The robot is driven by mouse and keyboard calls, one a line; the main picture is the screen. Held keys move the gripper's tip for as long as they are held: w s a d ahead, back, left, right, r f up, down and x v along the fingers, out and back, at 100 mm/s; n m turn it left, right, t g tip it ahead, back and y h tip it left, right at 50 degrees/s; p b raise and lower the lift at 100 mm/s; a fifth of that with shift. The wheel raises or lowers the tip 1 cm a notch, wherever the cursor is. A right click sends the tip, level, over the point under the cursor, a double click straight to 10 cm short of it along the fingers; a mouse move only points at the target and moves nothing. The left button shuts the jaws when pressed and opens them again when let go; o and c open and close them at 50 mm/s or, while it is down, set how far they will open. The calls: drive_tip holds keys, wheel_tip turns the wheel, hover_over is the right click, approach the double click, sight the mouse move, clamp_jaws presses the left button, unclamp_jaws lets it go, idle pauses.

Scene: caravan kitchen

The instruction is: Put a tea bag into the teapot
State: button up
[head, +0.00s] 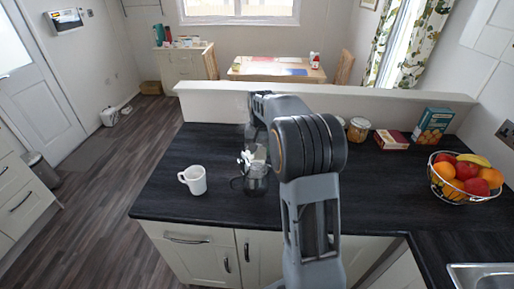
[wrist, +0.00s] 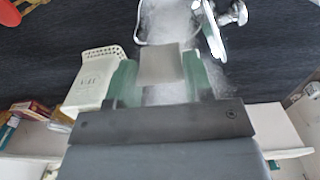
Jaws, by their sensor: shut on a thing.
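My gripper (wrist: 160,72) is shut on a pale, square tea bag (wrist: 161,63), pinched between its greenish fingers. The glass teapot (head: 257,185) stands on the dark worktop in the head view, with its handle to the left. In the wrist view the clear teapot (wrist: 170,22) lies just beyond the tea bag, with its shiny metal lid (wrist: 214,32) tipped open at the right. The tea bag appears above or close to the teapot's mouth; the exact height is hard to tell. My arm partly covers this area in the head view.
A white mug (head: 194,180) stands left of the teapot. A white lettered container (wrist: 90,80) with a perforated rim is at left in the wrist view. A fruit basket (head: 464,180), boxes (head: 432,127) and jars (head: 358,130) are to the right.

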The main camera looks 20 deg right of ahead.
drive_tip(key=shift+f+b, duration=0.35)
drive_tip(key=shift+f, duration=0.5)
drive_tip(key=o, duration=1)
drive_tip(key=shift+c, duration=0.2)
drive_tip(key=shift+r, duration=0.1)
wheel_tip(320, 180, up, 14)
